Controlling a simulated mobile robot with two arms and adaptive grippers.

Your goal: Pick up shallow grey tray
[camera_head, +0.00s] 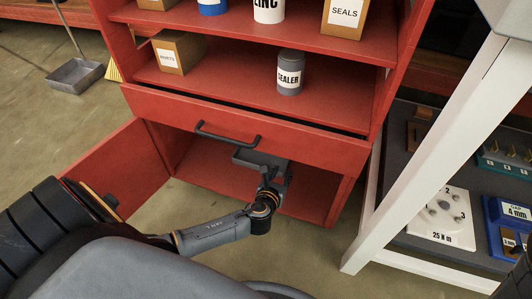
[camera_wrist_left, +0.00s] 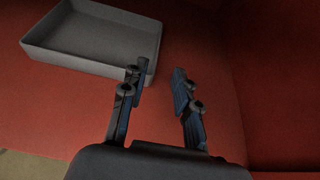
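The shallow grey tray (camera_wrist_left: 80,60) lies on the red floor of the cabinet's lower compartment, at the upper left in the left wrist view. In the head view, part of a grey shape that looks like the tray (camera_head: 246,158) shows below the drawer front. My left gripper (camera_wrist_left: 160,80) is open and empty, reaching into the compartment. Its left finger overlaps the tray's near right corner in the wrist view; I cannot tell whether they touch. The gripper (camera_head: 270,185) also shows in the head view, with its fingers hard to make out. My right gripper is not in view.
A drawer with a dark handle (camera_head: 227,137) sits just above my left gripper. An open red door (camera_head: 100,165) stands left of the compartment. A sealer can (camera_head: 290,75) stands on the shelf above. A white-framed bench (camera_head: 440,140) is at the right.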

